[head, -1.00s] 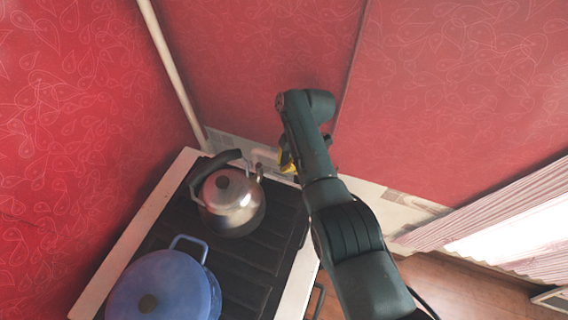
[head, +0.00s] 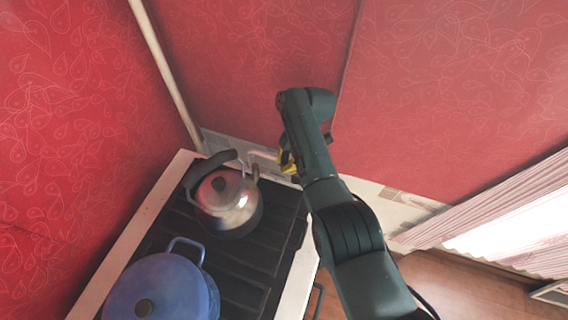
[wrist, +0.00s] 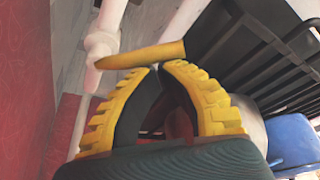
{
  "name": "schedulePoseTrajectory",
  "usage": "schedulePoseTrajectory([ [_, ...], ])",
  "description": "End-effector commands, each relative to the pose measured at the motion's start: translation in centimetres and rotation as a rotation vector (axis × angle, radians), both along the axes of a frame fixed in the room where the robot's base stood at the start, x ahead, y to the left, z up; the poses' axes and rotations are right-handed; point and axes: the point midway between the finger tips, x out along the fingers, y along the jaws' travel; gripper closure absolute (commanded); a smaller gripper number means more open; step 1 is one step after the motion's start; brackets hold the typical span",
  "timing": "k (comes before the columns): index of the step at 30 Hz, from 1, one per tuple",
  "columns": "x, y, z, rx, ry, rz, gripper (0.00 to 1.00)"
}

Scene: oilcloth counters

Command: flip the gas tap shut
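In the wrist view, the gas tap's yellow lever (wrist: 140,55) lies nearly level across the picture. Its narrow left end is over a white pipe fitting (wrist: 101,44), and its right end reaches a dark panel. My gripper (wrist: 160,68) has dark fingers with ribbed yellow pads. Its fingertips are together just below the lever in the picture, with nothing seen between them. Whether they touch the lever I cannot tell. In the head view, my arm hides most of my gripper; a small yellow part (head: 286,162) shows beside it behind the kettle, and the tap cannot be made out clearly.
A steel kettle (head: 228,203) and a blue pot (head: 160,290) stand on the black stove (head: 245,262), left of my arm. A pale pipe (head: 165,75) runs down the red wall corner. The stove's dark rack (wrist: 268,75) is close on the right in the wrist view.

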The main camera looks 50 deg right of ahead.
Motion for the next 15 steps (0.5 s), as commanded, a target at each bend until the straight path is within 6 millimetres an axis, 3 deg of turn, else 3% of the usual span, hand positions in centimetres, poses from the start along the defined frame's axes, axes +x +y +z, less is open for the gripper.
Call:
schedulePoseTrajectory([
  [15,-0.79,-0.87,-0.23,0.0,0.002,0.0,1.0],
])
